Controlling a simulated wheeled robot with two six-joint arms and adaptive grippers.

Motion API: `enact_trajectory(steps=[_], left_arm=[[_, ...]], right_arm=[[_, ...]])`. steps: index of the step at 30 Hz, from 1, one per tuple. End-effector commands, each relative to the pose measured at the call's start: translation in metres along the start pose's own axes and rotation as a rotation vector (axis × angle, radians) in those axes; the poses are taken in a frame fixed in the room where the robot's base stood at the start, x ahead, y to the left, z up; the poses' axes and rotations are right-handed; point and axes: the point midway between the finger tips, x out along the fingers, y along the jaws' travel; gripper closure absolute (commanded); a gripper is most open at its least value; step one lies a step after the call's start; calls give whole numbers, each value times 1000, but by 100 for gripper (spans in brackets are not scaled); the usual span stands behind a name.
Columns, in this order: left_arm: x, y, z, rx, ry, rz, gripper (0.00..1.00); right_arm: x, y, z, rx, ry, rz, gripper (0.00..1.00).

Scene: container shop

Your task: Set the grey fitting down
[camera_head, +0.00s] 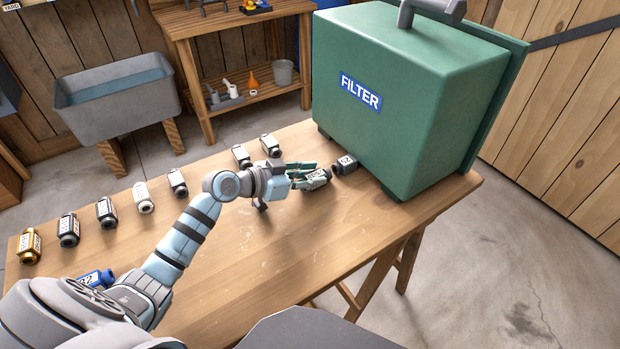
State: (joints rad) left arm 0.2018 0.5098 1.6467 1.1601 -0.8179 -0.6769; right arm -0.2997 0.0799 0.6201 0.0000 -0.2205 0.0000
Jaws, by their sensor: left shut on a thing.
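My left gripper (304,175) reaches across the wooden table from the left. It is shut on a grey fitting (318,180) with a pale label, at or just above the tabletop; I cannot tell whether the fitting touches the wood. The gripper's fingers hide part of it. Another dark grey fitting (344,165) with a label stands just right of it, close to the green box. My right gripper is not in view.
The green FILTER box (410,95) stands at the table's right end. Two fittings (242,156) (270,145) stand at the back edge. Several more, including a gold one (30,246), line the left side. A blue fitting (97,279) is near my arm. The front tabletop (300,240) is clear.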

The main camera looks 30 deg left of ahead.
Motion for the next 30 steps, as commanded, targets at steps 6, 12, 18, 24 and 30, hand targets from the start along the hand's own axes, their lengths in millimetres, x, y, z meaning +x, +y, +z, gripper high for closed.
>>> enact_trajectory(steps=[6, 12, 18, 24, 30], left_arm=[[0, 0, -1, 1, 2, 0, 100], [0, 0, 1, 1, 1, 0, 55], [0, 0, 1, 1, 1, 0, 52], [-2, 0, -4, 1, 1, 0, 52], [-39, -1, -2, 6, -5, -2, 52]], right_arm=[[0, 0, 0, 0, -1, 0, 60], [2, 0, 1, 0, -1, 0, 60], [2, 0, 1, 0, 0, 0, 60], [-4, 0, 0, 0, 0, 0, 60], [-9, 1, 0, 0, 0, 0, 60]])
